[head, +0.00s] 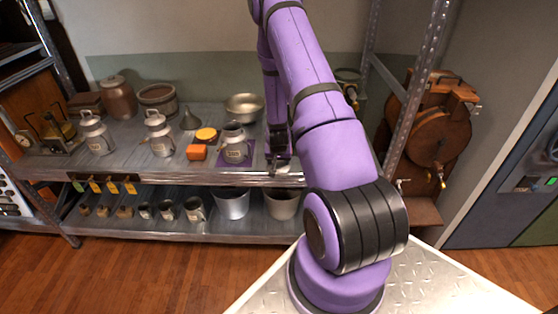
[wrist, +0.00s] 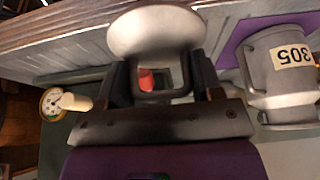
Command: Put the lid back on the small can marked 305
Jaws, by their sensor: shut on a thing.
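The small can marked 305 (head: 236,150) is grey metal and stands upright on a purple mat (head: 249,147) on the upper shelf. Its top seems uncovered. It also shows at the right of the wrist view (wrist: 280,75), with its label upside down. My gripper (head: 280,162) is just right of the can in the head view, near the shelf's front edge. In the wrist view my gripper (wrist: 160,85) is shut on the looped handle of a round grey lid (wrist: 156,30). The lid is beside the can, apart from it. My arm partly hides the gripper in the head view.
An orange block (head: 196,153) and a yellow-orange disc (head: 206,134) lie left of the can. A funnel (head: 190,121) and metal bowl (head: 244,107) stand behind. Two lidded cans, one here (head: 160,138), stand further left. A metal post (head: 412,95) rises at right.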

